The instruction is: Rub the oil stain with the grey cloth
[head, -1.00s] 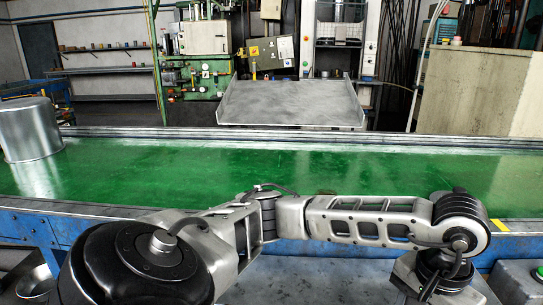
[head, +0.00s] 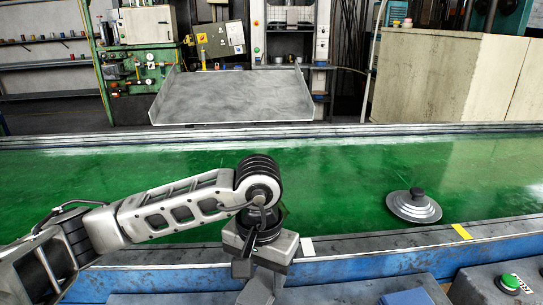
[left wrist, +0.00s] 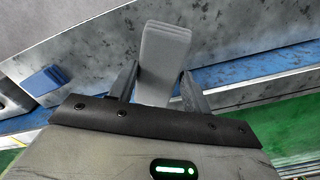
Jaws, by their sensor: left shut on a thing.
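My left gripper (left wrist: 158,88) is shut on the grey cloth (left wrist: 165,55), a folded pale grey pad standing out between the two dark fingers in the left wrist view. In the head view my left gripper (head: 262,280) points down over the near edge of the green belt, low in the picture; the cloth is hard to tell from the grey gripper there. I cannot make out the oil stain in either view; my arm covers part of the belt. My right gripper is not in view.
A round metal lid (head: 414,206) with a dark knob stands on the green belt (head: 340,180) at the right. A yellow mark (head: 461,231) and a white mark (head: 307,246) lie on the near rail. A green button box (head: 510,282) is front right. The belt's middle is clear.

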